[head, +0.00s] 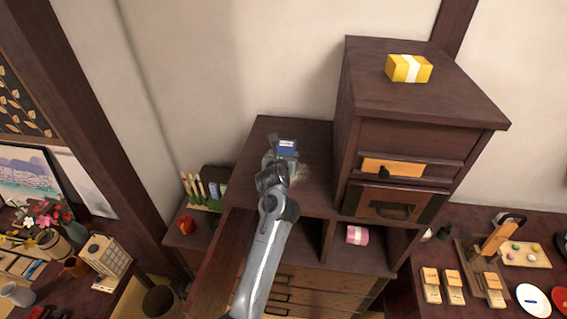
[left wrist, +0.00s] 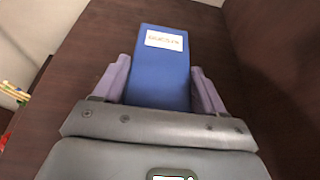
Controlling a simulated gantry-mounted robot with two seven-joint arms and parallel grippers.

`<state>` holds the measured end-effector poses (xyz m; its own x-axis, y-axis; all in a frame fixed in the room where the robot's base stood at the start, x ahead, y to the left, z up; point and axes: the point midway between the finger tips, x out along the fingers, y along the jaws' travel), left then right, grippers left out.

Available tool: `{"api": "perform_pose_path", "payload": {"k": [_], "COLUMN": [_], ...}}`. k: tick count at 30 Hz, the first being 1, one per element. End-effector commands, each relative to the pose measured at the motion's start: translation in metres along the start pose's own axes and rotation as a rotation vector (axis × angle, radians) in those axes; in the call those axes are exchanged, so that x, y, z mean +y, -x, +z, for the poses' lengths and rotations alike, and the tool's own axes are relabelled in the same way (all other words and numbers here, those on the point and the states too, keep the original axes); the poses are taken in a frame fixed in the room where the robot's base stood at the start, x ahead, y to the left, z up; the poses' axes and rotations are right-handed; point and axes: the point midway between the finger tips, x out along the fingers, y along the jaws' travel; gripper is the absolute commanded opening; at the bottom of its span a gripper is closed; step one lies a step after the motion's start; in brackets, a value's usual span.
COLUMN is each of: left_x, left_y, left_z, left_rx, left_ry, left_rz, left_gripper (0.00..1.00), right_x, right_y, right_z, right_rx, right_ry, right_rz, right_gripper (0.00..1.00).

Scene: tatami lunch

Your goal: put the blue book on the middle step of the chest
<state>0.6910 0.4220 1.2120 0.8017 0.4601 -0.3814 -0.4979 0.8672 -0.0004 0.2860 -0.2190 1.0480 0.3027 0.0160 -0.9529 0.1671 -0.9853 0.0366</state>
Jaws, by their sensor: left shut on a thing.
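The blue book (head: 287,145) with a white label is between the fingers of my left gripper (head: 284,155), which is shut on it. It also shows in the left wrist view as a blue block (left wrist: 160,75) between two pale purple fingers (left wrist: 161,88). The book is over the dark wooden middle step (head: 310,137) of the chest, toward its back. I cannot tell whether the book touches the wood. The taller block of the chest (head: 425,100) rises to the right of it. My right gripper is not in view.
A yellow packet (head: 409,68) lies on the chest's top step. The lower step at left holds a red object (head: 186,224) and a rack of small items (head: 205,190). A pink roll (head: 357,235) sits in the open cubby. The wall stands close behind the middle step.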

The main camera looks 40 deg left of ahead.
Motion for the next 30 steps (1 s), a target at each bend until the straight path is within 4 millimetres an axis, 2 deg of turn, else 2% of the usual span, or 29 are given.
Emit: {"api": "perform_pose_path", "payload": {"k": [6, 9, 23, 24, 28, 30], "left_x": [0.001, 0.0, 0.0, 0.0, 0.001, 0.001], "left_y": [-0.01, -0.012, -0.015, -0.014, -0.014, -0.014], "left_z": [-0.024, -0.03, -0.036, -0.035, -0.035, -0.035], "left_rx": [0.002, 0.001, 0.0, 0.001, 0.002, 0.002], "left_ry": [-0.004, -0.003, 0.001, 0.0, 0.0, 0.0], "left_rz": [0.001, 0.0, -0.001, 0.0, 0.0, 0.0], "left_gripper": [0.37, 0.37, 0.37, 0.75, 0.95, 0.96], "right_x": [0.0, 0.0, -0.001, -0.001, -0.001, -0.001], "right_y": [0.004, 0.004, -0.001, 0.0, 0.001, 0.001], "right_z": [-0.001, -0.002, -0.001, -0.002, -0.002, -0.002], "right_rx": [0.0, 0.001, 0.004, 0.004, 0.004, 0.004], "right_ry": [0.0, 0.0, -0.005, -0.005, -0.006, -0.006], "right_rz": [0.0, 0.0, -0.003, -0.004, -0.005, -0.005], "right_gripper": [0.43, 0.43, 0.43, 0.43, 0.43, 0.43]}}
